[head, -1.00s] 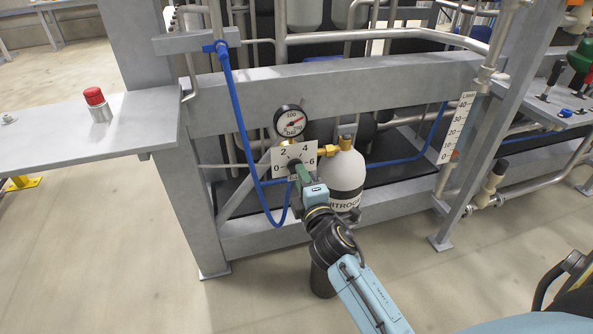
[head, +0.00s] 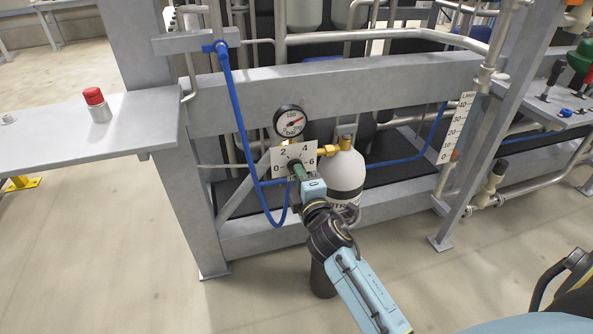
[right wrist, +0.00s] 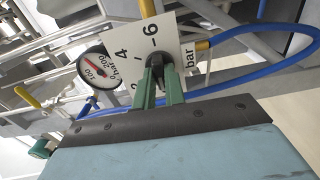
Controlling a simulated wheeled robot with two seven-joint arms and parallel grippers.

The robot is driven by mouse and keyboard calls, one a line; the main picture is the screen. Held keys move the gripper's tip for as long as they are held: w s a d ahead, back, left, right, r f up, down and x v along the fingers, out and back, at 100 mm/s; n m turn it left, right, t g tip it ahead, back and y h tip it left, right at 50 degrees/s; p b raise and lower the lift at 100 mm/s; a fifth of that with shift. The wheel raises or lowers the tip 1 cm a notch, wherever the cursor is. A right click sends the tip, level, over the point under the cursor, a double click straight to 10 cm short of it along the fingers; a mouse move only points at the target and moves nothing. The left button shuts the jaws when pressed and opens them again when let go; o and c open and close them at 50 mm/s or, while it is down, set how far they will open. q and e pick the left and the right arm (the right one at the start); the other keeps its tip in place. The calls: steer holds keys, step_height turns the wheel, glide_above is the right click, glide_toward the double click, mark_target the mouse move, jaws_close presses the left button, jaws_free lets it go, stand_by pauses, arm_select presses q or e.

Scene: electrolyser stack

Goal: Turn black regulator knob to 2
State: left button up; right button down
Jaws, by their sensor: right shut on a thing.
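The black regulator knob (right wrist: 158,62) sits in front of a white dial plate (head: 281,158) marked 0, 2, 4, 6 and bar. My right gripper (head: 296,170) is at the lower middle of the plate. In the right wrist view its two green fingers (right wrist: 159,82) are shut on the knob, one on each side. In the head view the fingers and wrist hide most of the knob, and I cannot read its setting. My left gripper is not in view.
A round pressure gauge (head: 290,121) sits just above the plate. A white nitrogen cylinder (head: 344,175) stands close on the right. A blue hose (head: 240,120) loops down on the left. A red button (head: 94,96) is on the grey shelf.

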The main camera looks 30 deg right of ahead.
steer(key=m, duration=0.4)
steer(key=m+p, duration=0.1)
steer(key=m, duration=0.4)
steer(key=shift+p, duration=0.4)
steer(key=m+p, duration=0.1)
steer(key=m, duration=0.1)
steer(key=shift+m, duration=0.4)
steer(key=c, duration=1.3)
jaws_free()
